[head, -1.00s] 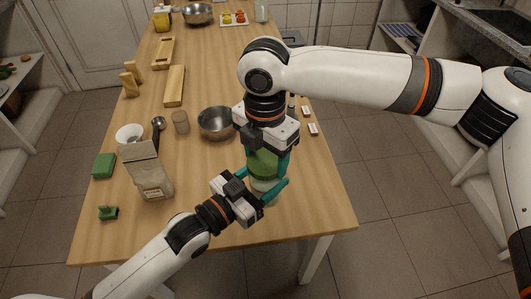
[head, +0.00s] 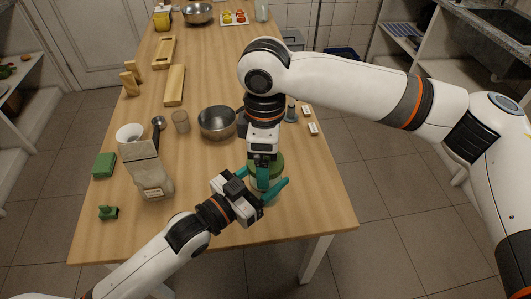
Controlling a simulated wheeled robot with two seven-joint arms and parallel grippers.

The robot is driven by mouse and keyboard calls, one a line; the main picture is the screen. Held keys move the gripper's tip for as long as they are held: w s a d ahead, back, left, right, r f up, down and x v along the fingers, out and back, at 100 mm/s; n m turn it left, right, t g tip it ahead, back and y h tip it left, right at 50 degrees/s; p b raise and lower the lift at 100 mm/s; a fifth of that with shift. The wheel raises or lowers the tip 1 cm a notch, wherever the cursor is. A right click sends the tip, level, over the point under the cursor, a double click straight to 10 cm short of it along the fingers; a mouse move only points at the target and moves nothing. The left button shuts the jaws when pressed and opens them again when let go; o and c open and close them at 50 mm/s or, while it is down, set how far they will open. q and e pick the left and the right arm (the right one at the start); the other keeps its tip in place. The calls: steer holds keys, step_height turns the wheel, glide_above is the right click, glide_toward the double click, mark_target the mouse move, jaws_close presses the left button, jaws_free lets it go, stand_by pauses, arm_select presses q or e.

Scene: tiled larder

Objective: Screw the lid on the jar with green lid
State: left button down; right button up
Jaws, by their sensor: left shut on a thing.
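The jar (head: 271,200) stands near the right front part of the table, mostly hidden by my grippers. My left gripper (head: 266,184) reaches in from the front left and is shut on the jar's body. The green lid (head: 277,160) is on top of the jar, beneath my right gripper. My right gripper (head: 263,174) points straight down over the lid from above. How the lid sits on the rim is also hidden.
A metal bowl (head: 217,123) stands close behind and left of the jar. Small white pieces (head: 313,129) lie near the right edge. The front middle of the table is clear.

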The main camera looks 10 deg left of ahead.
steer(key=shift+r, duration=2.3)
steer(key=shift+c, duration=0.5)
step_height(320, 180, up, 2)
steer(key=n, duration=0.6)
steer(key=shift+w, duration=0.1)
steer(key=n, duration=0.2)
steer(key=r+n, duration=0.1)
steer(key=n, duration=0.2)
steer(key=shift+r+n, duration=0.25)
steer(key=shift+n, duration=0.15)
steer(key=shift+f, duration=0.1)
steer(key=shift+f, duration=3.95)
